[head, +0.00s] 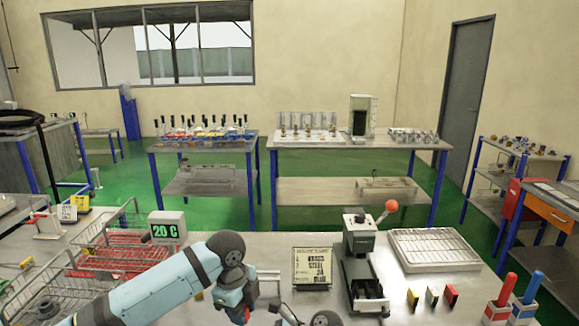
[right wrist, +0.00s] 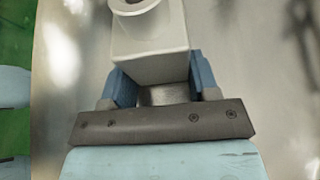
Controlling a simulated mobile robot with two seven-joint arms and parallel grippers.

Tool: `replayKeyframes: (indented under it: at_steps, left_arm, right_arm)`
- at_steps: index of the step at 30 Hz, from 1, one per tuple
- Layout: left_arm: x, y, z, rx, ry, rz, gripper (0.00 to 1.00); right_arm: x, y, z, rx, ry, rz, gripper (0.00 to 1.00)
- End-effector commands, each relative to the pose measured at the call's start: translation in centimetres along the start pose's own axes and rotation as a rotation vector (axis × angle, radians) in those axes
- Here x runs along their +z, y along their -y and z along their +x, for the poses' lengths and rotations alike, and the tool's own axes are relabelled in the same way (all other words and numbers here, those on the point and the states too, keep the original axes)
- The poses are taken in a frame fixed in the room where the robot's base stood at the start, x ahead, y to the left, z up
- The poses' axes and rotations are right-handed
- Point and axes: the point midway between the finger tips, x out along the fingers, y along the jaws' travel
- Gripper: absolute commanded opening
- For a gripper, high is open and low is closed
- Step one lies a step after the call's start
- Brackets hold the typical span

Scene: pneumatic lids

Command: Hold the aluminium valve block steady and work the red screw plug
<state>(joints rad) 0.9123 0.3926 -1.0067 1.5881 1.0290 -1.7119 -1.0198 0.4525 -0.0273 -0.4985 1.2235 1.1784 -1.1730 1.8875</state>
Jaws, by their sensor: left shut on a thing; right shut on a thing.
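The aluminium valve block (right wrist: 150,45) is a pale grey block with a round collar and a hole at its upper end. My right gripper (right wrist: 155,85) is shut on it, with a blue finger on either side. In the head view the right arm shows only in part at the bottom edge. My left gripper (head: 240,303) points down near the bottom edge of the head view. It is shut, and a small red piece, which looks like the red screw plug (head: 246,314), shows at its lower end. Its fingertips are largely hidden. No red shows at the block in the right wrist view.
A sign card (head: 312,268), a grey machine with a red ball knob (head: 391,206) and a wire rack (head: 433,248) stand on the bench. Wire baskets (head: 120,248) and a display reading 20 C (head: 167,227) are left. Small coloured blocks (head: 431,296) and red and blue handles (head: 505,290) are right.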

Motion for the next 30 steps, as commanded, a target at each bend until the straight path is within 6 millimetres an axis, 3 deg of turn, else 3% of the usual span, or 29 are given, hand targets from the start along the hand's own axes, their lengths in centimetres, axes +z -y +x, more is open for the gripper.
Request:
replayKeyframes:
  at_steps: [15,29,30]
  left_arm:
    - [0.0,0.0,-3.6,-0.001,0.001,0.0,0.03]
    - [0.0,0.0,-3.8,0.001,0.001,0.0,0.03]
    - [0.0,0.0,-3.8,0.001,0.001,0.0,0.03]
  right_arm:
    - [0.1,0.0,0.0,-0.001,0.002,-0.001,0.34]
    - [0.1,0.0,0.0,-0.001,0.002,-0.001,0.34]
    - [0.1,0.0,0.0,-0.001,0.002,-0.001,0.6]
